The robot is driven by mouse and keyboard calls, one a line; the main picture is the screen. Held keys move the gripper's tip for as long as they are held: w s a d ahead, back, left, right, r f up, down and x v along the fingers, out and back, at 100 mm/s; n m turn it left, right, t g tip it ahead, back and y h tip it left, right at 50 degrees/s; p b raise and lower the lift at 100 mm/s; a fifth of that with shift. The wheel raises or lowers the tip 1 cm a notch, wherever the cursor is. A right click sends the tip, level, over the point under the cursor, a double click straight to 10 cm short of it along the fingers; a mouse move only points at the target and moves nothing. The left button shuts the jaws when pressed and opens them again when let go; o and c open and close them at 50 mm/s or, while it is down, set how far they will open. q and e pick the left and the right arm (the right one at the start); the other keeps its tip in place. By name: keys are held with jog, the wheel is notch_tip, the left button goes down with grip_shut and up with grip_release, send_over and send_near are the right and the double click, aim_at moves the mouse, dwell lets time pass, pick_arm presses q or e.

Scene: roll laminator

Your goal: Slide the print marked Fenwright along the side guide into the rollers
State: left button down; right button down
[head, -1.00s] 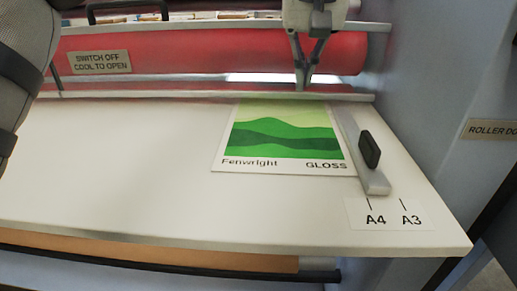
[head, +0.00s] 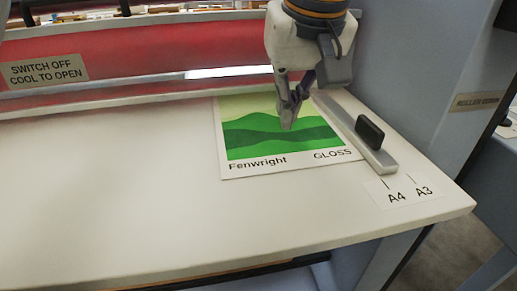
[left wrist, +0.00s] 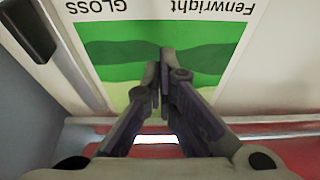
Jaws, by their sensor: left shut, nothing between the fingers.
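The Fenwright print (head: 245,158), a green hill picture with a white border marked GLOSS, lies flat on the white feed table (head: 120,190). Its right edge runs beside the grey side guide (head: 346,128) with its black knob (head: 370,131). The print's far edge is close to the roller opening, partly hidden by my arm. The red roller (head: 140,55) lies behind. My left gripper (head: 288,126) is shut and empty, pointing down over the green picture; I cannot tell whether it touches. The left wrist view shows the fingertips (left wrist: 160,66) together over the print (left wrist: 110,58). My right gripper is out of view.
A SWITCH OFF COOL TO OPEN label (head: 44,71) is on the roller front at left. A grey side housing (head: 420,80) stands at right. The table left of the print is clear.

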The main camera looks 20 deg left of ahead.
aim_at(274, 117)
pick_arm(q)
jog(key=shift+f, duration=1.1)
jog(key=shift+f, duration=0.15)
jog(key=shift+f, duration=0.55)
jog(key=shift+f, duration=0.15)
jog(key=shift+a, duration=0.1)
jog(key=shift+w+a, duration=0.5)
jog(key=shift+w, duration=0.35)
jog(key=shift+w+a, duration=0.5)
jog(key=shift+w, duration=0.35)
jog(key=shift+w+a, duration=0.5)
jog(key=shift+w, duration=0.4)
jog(key=shift+w+a, duration=0.5)
jog(key=shift+w, duration=0.35)
